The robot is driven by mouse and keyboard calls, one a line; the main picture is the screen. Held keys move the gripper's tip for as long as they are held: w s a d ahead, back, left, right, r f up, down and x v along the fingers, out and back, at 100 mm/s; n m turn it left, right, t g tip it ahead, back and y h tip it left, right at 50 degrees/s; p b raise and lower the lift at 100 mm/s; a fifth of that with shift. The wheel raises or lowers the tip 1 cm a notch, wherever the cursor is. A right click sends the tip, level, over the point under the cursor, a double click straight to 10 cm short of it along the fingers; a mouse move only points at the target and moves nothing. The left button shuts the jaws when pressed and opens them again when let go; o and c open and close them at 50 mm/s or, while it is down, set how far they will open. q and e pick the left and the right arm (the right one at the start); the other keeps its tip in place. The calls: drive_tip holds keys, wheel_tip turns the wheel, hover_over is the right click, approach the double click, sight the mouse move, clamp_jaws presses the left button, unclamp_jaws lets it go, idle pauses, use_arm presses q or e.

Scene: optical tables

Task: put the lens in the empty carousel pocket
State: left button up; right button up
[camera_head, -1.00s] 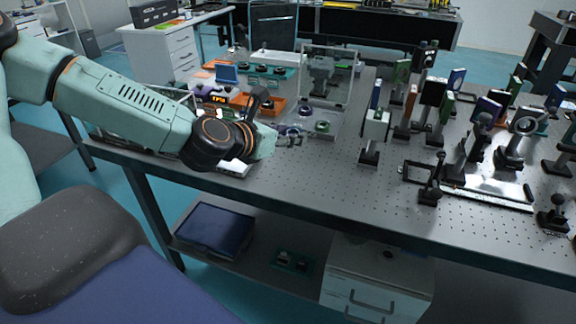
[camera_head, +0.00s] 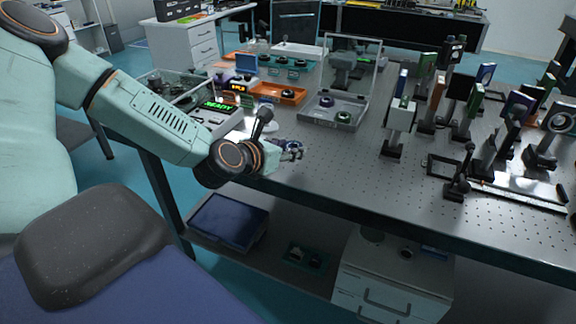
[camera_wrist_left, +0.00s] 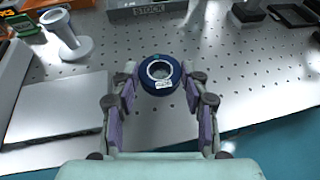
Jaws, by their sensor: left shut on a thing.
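The lens (camera_wrist_left: 160,75), a dark blue ring with a clear centre and a small white label, is held between the fingertips of my left gripper (camera_wrist_left: 160,80) in the left wrist view. In the head view my left gripper (camera_head: 295,153) is above the near part of the table, in front of the grey stock tray, with the lens (camera_head: 285,145) partly hidden by it. A device with a clear cover (camera_head: 175,84) and a green READY display (camera_head: 217,106) stands at the left, partly behind my arm. I cannot make out an empty carousel pocket. My right gripper is not in view.
The grey stock tray (camera_head: 322,123) with a raised clear lid holds two ring lenses. Orange (camera_head: 283,93) and teal trays lie behind. A white stand (camera_wrist_left: 70,42) and a flat pale plate (camera_wrist_left: 62,105) are left of the gripper. Optics on posts (camera_head: 395,130) crowd the right.

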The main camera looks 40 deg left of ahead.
sight(288, 170)
use_arm(q)
drive_tip(key=shift+s+d+f+b, duration=0.1)
drive_tip(key=shift+f+b, duration=0.25)
drive_tip(key=shift+f, duration=0.25)
drive_tip(key=shift+s+d+f+b, duration=0.1)
drive_tip(key=shift+f+b, duration=0.25)
drive_tip(key=shift+f, duration=0.55)
drive_tip(key=shift+w+a+f, duration=0.15)
drive_tip(key=shift+w+f, duration=0.05)
drive_tip(key=shift+f, duration=0.05)
drive_tip(key=shift+s+b, duration=0.15)
drive_tip(key=shift+b, duration=0.15)
drive_tip(key=shift+f, duration=0.15)
drive_tip(key=o, duration=1)
drive_tip(key=shift+o, duration=0.7)
